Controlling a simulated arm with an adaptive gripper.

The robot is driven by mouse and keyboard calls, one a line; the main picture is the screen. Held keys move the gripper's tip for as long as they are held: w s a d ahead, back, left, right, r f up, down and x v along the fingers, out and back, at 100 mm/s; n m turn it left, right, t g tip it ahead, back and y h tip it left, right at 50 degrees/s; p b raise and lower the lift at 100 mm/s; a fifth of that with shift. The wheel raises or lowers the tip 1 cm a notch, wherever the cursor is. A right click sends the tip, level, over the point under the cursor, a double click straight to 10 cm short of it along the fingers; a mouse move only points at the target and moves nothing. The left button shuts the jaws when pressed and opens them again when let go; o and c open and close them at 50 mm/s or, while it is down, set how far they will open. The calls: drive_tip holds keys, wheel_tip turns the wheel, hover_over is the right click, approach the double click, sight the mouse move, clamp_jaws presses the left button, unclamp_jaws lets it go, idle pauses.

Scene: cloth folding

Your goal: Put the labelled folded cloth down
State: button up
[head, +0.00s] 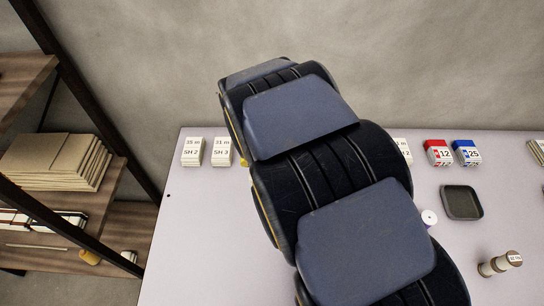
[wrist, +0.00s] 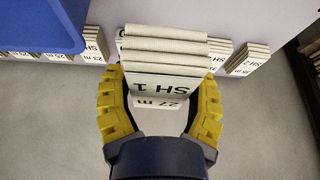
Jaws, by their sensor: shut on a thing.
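The labelled folded cloth (wrist: 165,57) is a cream, layered bundle with a tag reading SH 1, 27 m. My gripper (wrist: 160,77) is shut on it, with one yellow finger on each side in the wrist view. The wrist view does not clearly show whether the cloth touches the table. In the head view my arm hides the cloth and nearly all of the gripper. The pale table (head: 200,240) spans the head view.
Folded cloths tagged SH 2 (head: 192,151) and SH 3 (head: 221,151) stand at the table's back left. Red (head: 438,152) and blue (head: 466,152) boxes, a dark tray (head: 461,203) and spools (head: 500,263) are at right. A shelf (head: 60,190) stands left. The front left tabletop is clear.

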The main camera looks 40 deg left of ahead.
drive_tip(key=shift+s+d+r, duration=0.1)
drive_tip(key=shift+d+r, duration=0.05)
drive_tip(key=r, duration=0.5)
drive_tip(key=shift+w+d+r, duration=0.1)
drive_tip(key=shift+w+d, duration=0.25)
drive_tip(key=w+d, duration=0.4)
drive_tip(key=d, duration=0.5)
drive_tip(key=w+d, duration=0.4)
drive_tip(key=d, duration=0.6)
drive_tip(key=shift+w+f, duration=0.2)
drive_tip(key=shift+f, duration=8.85)
